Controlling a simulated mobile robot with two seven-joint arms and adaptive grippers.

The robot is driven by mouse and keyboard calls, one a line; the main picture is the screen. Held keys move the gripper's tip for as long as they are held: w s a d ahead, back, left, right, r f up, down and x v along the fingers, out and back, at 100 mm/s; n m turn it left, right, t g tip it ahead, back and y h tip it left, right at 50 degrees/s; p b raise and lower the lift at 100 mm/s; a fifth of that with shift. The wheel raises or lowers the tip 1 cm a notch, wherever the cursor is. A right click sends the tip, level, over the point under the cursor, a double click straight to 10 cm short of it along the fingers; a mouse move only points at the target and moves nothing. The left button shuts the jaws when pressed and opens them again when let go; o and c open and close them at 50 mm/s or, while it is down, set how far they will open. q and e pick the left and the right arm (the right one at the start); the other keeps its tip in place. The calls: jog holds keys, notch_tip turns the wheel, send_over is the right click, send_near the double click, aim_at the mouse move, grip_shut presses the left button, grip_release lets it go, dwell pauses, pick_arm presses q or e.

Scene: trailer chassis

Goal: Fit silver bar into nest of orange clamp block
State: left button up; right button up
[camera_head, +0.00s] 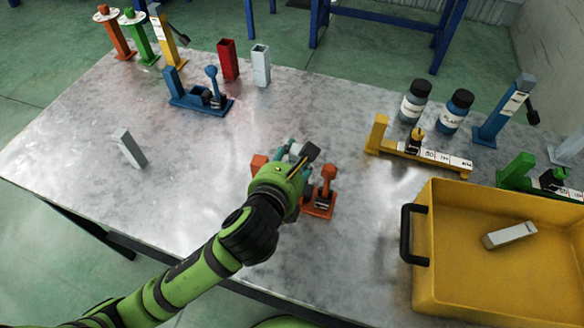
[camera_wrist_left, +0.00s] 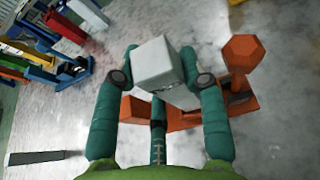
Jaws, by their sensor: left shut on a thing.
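The orange clamp block (camera_head: 318,206) is mostly hidden behind the gripper and wrist in the head view. In the left wrist view the orange clamp block (camera_wrist_left: 187,119) shows behind and below the bar, with its lever knob (camera_wrist_left: 241,52) at the right. I cannot tell whether the bar touches the block. My right gripper is not in view.
A blue clamp (camera_head: 200,100), a yellow clamp (camera_head: 413,150) and two bottles (camera_head: 414,101) stand around. The table left of the gripper is mostly clear.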

pick_arm(q)
jog(key=shift+w+a+f, duration=0.15)
jog(key=shift+w, duration=0.1)
notch_tip(320, 180, down, 4)
jog(key=shift+r, duration=0.1)
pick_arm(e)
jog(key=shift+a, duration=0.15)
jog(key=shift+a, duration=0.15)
pick_arm(q)
jog(key=o, duration=1.2)
jog(key=shift+f, duration=0.25)
jog(key=shift+o, duration=0.2)
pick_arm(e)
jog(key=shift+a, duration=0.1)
pick_arm(q)
jog(key=shift+r, duration=0.1)
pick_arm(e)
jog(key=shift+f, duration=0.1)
